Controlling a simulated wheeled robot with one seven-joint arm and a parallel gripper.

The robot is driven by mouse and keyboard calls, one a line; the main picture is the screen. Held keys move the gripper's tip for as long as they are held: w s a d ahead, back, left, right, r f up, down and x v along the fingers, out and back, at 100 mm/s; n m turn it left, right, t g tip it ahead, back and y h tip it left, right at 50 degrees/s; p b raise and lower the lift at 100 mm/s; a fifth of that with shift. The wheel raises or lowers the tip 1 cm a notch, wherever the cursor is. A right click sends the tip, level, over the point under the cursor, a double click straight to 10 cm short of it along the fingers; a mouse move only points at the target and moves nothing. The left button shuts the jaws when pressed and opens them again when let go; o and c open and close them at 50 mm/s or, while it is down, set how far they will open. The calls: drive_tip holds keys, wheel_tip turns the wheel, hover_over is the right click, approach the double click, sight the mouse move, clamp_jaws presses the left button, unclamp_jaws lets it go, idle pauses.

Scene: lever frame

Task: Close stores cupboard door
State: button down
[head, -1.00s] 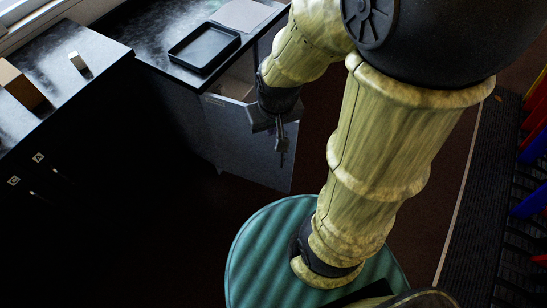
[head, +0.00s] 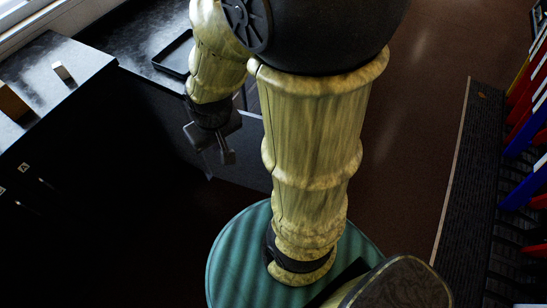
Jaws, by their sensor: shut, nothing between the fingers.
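A grey panel, which looks like the stores cupboard door (head: 247,172), stands below the dark worktop near the centre of the head view. My arm hides much of it, so I cannot tell how far open it is. My gripper (head: 228,157) is shut and empty, pointing down in front of the panel's upper part. I cannot tell whether it touches the panel.
A black tray (head: 174,56) lies on the dark worktop (head: 128,45). A left counter holds a brown block (head: 12,103) and a small pale block (head: 61,70).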

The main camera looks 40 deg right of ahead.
drive_tip(key=w+d+f+m+t+h+b, duration=0.1)
drive_tip(key=w+f+m+b, duration=0.2)
drive_tip(key=f+b, duration=0.5)
drive_tip(key=w+d+f+m+t+h+b, duration=0.1)
drive_tip(key=w+d+f+m+b, duration=0.3)
drive_tip(key=f, duration=0.8)
drive_tip(key=w+a+f+m+t+h+b, duration=0.1)
drive_tip(key=w+f+b, duration=0.2)
drive_tip(key=f+b, duration=0.55)
drive_tip(key=s+d+f+m+t+h+b, duration=0.1)
drive_tip(key=s+d+f+t+h+b, duration=0.1)
drive_tip(key=d+f+h+b, duration=0.4)
drive_tip(key=s+d+f+m+t+h+b, duration=0.2)
drive_tip(key=d+f+h+b, duration=0.4)
drive_tip(key=f+b, duration=0.8)
wheel_tip(320, 180, down, 4)
drive_tip(key=shift+s+d+r, duration=0.2)
drive_tip(key=shift+d+r, duration=0.05)
drive_tip(key=shift+d, duration=0.05)
